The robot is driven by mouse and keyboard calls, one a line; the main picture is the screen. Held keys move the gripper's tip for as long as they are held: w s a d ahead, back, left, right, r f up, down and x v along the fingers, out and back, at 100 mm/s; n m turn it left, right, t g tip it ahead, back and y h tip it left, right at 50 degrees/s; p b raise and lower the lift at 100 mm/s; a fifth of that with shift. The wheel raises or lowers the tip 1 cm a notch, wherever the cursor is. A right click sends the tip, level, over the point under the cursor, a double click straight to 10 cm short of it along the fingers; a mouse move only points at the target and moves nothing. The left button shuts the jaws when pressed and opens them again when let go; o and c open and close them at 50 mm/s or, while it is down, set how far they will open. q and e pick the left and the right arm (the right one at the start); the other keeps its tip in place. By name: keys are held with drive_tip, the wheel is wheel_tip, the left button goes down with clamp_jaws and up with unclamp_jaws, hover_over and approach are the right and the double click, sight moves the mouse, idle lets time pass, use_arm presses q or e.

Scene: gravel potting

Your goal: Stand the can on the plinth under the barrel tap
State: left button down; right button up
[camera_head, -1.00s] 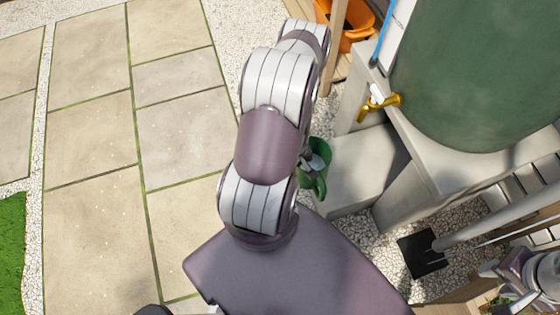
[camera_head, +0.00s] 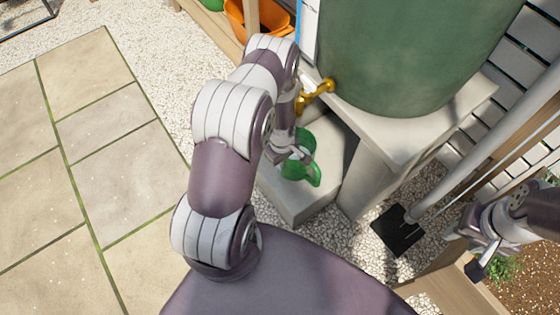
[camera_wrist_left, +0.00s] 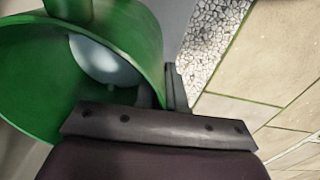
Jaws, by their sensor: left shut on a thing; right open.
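The green can (camera_head: 313,175) is held by my left gripper (camera_head: 294,156), which is shut on it. In the head view the can overlaps the pale plinth (camera_head: 298,207); I cannot tell whether it touches the top. The brass barrel tap (camera_head: 317,94) is just above and beyond the can in the picture. In the left wrist view the can (camera_wrist_left: 148,45) fills the upper left, with its open mouth and a pale shape inside, and my gripper's dark bar (camera_wrist_left: 160,130) is against it. My right gripper (camera_head: 474,257) is open and empty at the lower right.
The large green barrel (camera_head: 415,50) stands on a pale stand (camera_head: 385,135) beside the plinth. A grey downpipe (camera_head: 490,140) runs to a black square drain (camera_head: 398,231). An orange container (camera_head: 245,18) is at the back. Open paving (camera_head: 110,130) lies at left.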

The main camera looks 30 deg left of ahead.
use_arm(q)
wheel_tip(320, 180, down, 5)
drive_tip(key=b, duration=0.2)
drive_tip(key=shift+r+b, duration=0.1)
drive_tip(key=shift+b, duration=0.3)
drive_tip(key=shift+w+b, duration=0.3)
drive_tip(key=shift+r, duration=0.1)
drive_tip(key=c, duration=1.7)
unclamp_jaws()
drive_tip(key=shift+s+d+f, duration=0.1)
drive_tip(key=shift+s+f, duration=0.05)
drive_tip(key=shift+f, duration=0.05)
drive_tip(key=o, duration=0.5)
drive_tip(key=shift+c, duration=0.2)
drive_tip(key=shift+r, duration=0.1)
wheel_tip(320, 180, up, 12)
drive_tip(key=p, duration=0.6)
drive_tip(key=shift+p, duration=0.3)
